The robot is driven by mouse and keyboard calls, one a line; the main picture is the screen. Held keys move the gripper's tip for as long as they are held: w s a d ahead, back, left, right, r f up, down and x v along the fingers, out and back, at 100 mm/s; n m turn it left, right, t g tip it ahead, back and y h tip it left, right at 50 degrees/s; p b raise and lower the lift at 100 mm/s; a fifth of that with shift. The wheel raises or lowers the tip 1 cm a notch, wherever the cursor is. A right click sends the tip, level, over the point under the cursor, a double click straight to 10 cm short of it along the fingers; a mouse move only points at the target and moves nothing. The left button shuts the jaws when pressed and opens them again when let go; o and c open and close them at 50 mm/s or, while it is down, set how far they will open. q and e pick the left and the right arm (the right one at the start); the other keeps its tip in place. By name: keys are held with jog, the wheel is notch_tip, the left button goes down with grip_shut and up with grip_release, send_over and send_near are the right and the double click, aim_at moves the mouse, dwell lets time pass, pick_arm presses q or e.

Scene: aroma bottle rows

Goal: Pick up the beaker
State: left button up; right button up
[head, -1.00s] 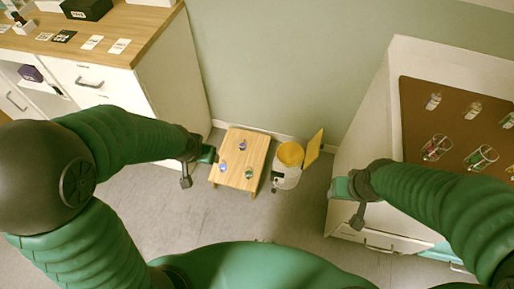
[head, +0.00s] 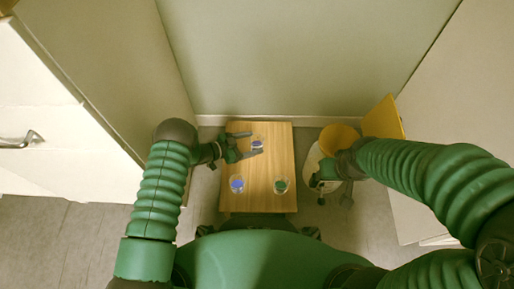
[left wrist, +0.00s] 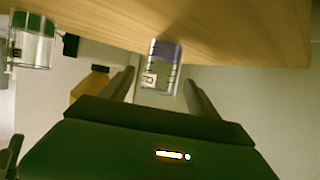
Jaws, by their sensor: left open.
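Three small clear beakers stand on a low wooden table (head: 262,205). The far beaker (head: 257,144) holds purple-blue liquid. A blue beaker (head: 237,184) stands at the near left and a green beaker (head: 281,185) at the near right. My left gripper (head: 253,143) is open, its fingers reaching from the left on either side of the far beaker. In the left wrist view, the purple beaker (left wrist: 162,66) shows between the fingers, and the green beaker (left wrist: 34,42) stands off to the left. My right gripper (head: 325,174) is right of the table; its jaws are unclear.
A yellow-topped bin (head: 338,137) with a raised yellow lid (head: 384,118) stands right of the table, partly behind my right arm. A white cabinet (head: 60,150) is close on the left. A wall (head: 290,60) rises behind the table. Another white cabinet side (head: 450,110) is on the right.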

pick_arm(q)
jog(key=b+x, duration=0.1)
jog(key=x, duration=0.1)
jog(key=b+x, duration=0.2)
jog(key=f+b+x, duration=0.1)
jog(key=b+x, duration=0.1)
jog(key=shift+a+f, duration=0.1)
jog(key=shift+a, duration=0.2)
jog(key=shift+d+r, duration=0.15)
jog(key=shift+r, duration=0.1)
jog(key=c, duration=1.5)
